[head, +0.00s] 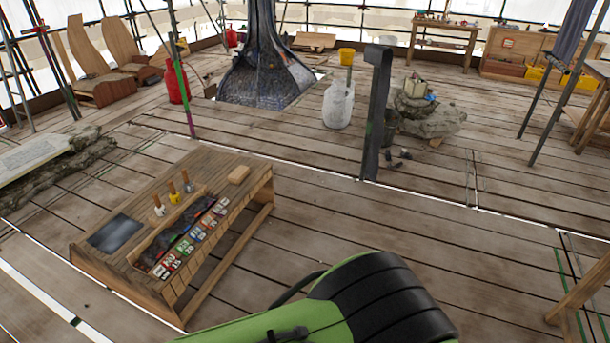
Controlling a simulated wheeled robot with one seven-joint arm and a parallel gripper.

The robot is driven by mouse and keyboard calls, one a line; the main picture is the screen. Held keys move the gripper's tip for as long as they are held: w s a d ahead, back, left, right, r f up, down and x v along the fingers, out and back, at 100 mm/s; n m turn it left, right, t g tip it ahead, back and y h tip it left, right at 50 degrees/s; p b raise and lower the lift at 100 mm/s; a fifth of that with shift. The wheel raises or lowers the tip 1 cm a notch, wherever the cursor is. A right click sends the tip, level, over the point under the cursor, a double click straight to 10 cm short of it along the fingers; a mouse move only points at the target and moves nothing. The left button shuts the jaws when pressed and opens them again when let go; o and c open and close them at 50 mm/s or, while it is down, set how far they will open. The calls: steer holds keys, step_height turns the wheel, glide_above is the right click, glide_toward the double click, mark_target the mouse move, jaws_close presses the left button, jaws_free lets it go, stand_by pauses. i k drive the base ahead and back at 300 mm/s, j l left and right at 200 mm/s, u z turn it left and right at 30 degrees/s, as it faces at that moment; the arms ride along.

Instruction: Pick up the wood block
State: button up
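A small light-brown wood block (238,174) with rounded corners lies on the top of a low wooden bench (200,173), near its far right corner. Nothing covers the block. My green and black arm shows at the bottom of the head view, to the right of and nearer than the bench. My gripper is not in view, so its state does not show.
On the bench stand several small tools with upright handles (171,191), a row of coloured packets (188,245) and a dark flat plate (116,232). Behind are a dark post (376,115), a white container (338,105) and a stone pile (428,118). Plank floor right of the bench is clear.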

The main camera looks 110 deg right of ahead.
mark_target(235, 177)
steer(key=z, duration=3.65)
steer(key=i+z, duration=0.15)
steer(key=i, duration=0.75)
steer(key=i+j+z, duration=0.2)
steer(key=i, duration=0.75)
steer(key=i+l, duration=0.2)
steer(key=i, duration=0.6)
steer(key=i+l+z, duration=0.15)
steer(key=i, duration=0.7)
steer(key=i+l, duration=0.1)
steer(key=i, duration=0.7)
steer(key=i+j+u, duration=0.25)
steer(key=i+u, duration=0.25)
steer(key=i, duration=0.2)
steer(key=i+u, duration=0.5)
steer(key=i, duration=0.25)
steer(key=i+l+u, duration=0.3)
steer(key=i+u, duration=0.15)
steer(key=i, duration=0.25)
steer(key=i+u, duration=0.2)
steer(key=u, duration=0.25)
steer(key=i+u, duration=0.15)
steer(key=u, duration=0.35)
steer(key=i+l+u, duration=0.15)
steer(key=u, duration=0.3)
steer(key=i+l+u, duration=0.15)
steer(key=u, duration=0.35)
steer(key=i+l+u, duration=0.1)
steer(key=l+u, duration=0.2)
steer(key=u, duration=2.85)
